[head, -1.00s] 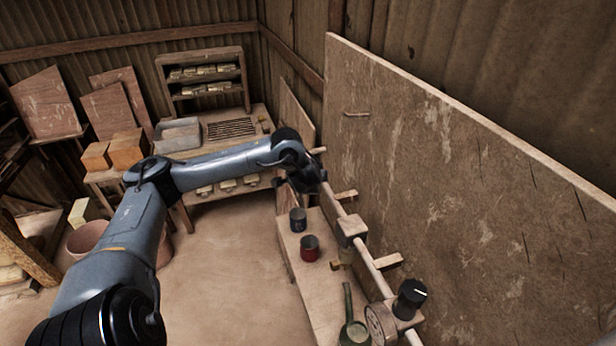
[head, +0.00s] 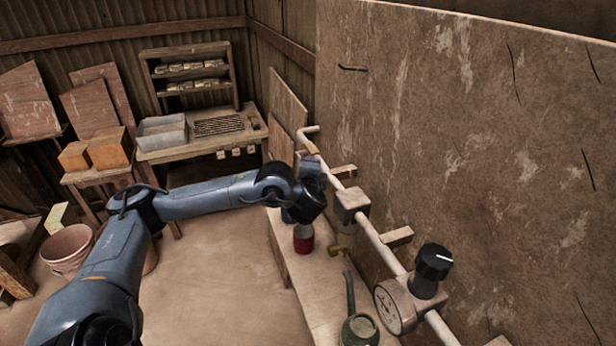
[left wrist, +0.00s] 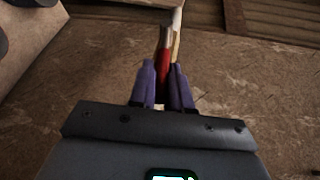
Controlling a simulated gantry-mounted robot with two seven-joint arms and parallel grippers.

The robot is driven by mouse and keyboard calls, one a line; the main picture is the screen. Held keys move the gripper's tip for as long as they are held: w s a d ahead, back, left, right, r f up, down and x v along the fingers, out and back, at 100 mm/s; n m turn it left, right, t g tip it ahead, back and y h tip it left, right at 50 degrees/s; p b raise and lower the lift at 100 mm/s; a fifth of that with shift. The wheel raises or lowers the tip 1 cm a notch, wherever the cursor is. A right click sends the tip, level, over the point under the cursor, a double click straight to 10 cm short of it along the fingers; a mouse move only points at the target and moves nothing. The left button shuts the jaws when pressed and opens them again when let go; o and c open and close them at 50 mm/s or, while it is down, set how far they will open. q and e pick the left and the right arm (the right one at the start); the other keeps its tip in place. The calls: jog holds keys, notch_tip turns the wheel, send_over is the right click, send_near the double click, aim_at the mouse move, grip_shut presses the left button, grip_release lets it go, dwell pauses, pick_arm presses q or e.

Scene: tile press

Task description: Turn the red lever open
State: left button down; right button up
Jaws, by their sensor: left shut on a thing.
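The red lever (left wrist: 164,62) shows in the left wrist view, between the two purple fingers of my left gripper (left wrist: 164,78). The fingers are closed on it. A pale pipe end (left wrist: 177,18) lies just beyond it. In the head view my left gripper (head: 312,172) is at the far stretch of the wall pipe (head: 370,228), beyond the square pipe block. The lever cannot be made out there, as the gripper and wrist hide it. My right gripper is not in view.
Along the pipe are a square block (head: 351,203), a gauge (head: 394,307) and a black knob (head: 433,262). A narrow bench (head: 318,292) below bears a red tin (head: 303,238) and a green ladle-like tool (head: 359,330).

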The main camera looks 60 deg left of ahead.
pick_arm(q)
jog(key=shift+f, duration=0.2)
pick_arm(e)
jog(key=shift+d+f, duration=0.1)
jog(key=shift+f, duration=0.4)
pick_arm(q)
jog(key=c, duration=1.5)
grip_release()
jog(key=o, duration=0.4)
jog(key=shift+w+r, duration=0.15)
jog(key=shift+w, duration=0.1)
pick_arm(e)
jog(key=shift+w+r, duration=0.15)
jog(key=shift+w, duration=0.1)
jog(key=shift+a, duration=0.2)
pick_arm(q)
jog(key=shift+s, duration=0.1)
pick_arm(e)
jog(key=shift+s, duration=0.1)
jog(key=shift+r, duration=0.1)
